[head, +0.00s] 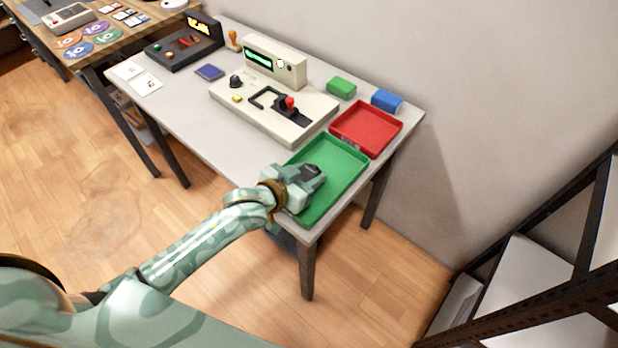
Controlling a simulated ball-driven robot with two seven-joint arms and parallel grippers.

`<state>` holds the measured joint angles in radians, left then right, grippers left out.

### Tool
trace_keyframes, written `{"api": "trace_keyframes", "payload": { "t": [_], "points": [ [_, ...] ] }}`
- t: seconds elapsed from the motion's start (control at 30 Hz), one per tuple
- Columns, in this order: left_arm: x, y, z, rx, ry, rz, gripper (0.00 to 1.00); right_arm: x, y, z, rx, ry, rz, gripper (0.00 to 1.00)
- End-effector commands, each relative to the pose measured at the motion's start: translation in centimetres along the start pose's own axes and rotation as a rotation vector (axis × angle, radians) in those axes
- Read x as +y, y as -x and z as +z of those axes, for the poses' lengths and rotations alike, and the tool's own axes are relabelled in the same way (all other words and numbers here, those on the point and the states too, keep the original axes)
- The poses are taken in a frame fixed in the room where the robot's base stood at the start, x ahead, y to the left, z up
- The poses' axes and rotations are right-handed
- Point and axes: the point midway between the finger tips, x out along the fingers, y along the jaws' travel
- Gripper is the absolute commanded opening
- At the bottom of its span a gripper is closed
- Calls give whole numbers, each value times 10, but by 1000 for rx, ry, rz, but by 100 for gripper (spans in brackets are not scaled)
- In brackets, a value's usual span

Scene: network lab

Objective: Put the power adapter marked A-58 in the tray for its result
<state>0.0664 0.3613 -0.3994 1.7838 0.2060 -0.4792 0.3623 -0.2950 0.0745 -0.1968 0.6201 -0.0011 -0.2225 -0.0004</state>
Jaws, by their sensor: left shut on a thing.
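My left gripper (308,174) is over the near part of the green tray (341,178) at the table's right front. It is shut on a small dark block, the power adapter (311,169), which shows only in part between the fingers. Its marking cannot be read, and I cannot tell whether it touches the tray floor. The red tray (366,129) lies just behind the green one and looks empty. The beige tester (265,108) stands left of the trays, with a red-knobbed lever and a lit green display. My right gripper is not in view.
A green block (341,87) and a blue block (387,101) stand by the wall. A dark console (184,47), a stamp (233,40), a blue pad (209,72) and white cards (128,70) lie farther left. A dark-framed shelf (540,262) stands at right.

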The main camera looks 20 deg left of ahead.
Motion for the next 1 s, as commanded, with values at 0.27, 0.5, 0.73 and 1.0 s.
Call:
{"api": "trace_keyframes", "payload": {
  "t": [0.27,0.5,0.73,1.0],
  "points": [
    [0,-3,7,2,-1,0,13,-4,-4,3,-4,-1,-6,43],
    [0,-4,10,1,-1,0,62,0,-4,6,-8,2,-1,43],
    [0,-4,10,1,-1,0,62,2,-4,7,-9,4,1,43],
    [0,30,4,1,-2,-1,62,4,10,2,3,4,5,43]
  ]
}}
